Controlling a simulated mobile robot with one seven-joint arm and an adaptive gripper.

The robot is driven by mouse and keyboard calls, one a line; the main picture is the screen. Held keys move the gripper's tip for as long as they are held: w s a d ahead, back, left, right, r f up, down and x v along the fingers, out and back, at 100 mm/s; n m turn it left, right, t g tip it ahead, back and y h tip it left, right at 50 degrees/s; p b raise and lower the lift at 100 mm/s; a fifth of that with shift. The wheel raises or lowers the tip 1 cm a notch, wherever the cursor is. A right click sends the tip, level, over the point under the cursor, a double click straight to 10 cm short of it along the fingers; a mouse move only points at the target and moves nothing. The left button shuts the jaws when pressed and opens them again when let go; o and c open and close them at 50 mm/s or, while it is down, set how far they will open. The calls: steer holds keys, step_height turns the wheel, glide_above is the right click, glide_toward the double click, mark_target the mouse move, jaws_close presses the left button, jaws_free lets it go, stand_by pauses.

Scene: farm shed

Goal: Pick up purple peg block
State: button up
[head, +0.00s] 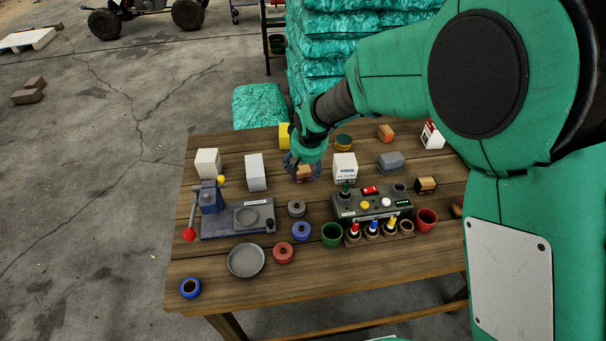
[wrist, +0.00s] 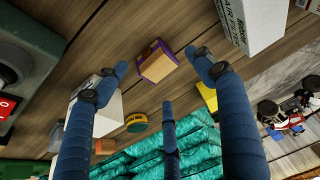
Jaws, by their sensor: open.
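The purple peg block (wrist: 157,62) lies on the wooden table, with a tan-orange body and a purple edge showing in the wrist view. In the head view a small tan-orange block (head: 303,174), apparently the same one, sits at my fingers, partly covered by them. My gripper (head: 302,162) is open above the back middle of the table, pointing down. In the wrist view its blue fingers (wrist: 158,60) stand apart on either side of the block, with a third finger below it. I see no clear contact, and the remaining height above the block is hard to tell.
White boxes (head: 255,172) (head: 345,168) stand on both sides of my gripper. A yellow block (head: 284,136) and a round green-yellow tin (head: 343,141) are behind. A control box (head: 372,204) and a lever press (head: 210,197) stand in front.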

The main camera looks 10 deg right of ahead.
mark_target(303, 170)
steer(key=shift+d+b+x, duration=0.1)
steer(key=shift+b+x, duration=0.35)
steer(key=shift+x, duration=0.85)
steer(key=shift+d+b+x, duration=0.15)
steer(key=shift+b+x, duration=0.3)
steer(key=shift+x, duration=0.85)
steer(key=c, duration=1.3)
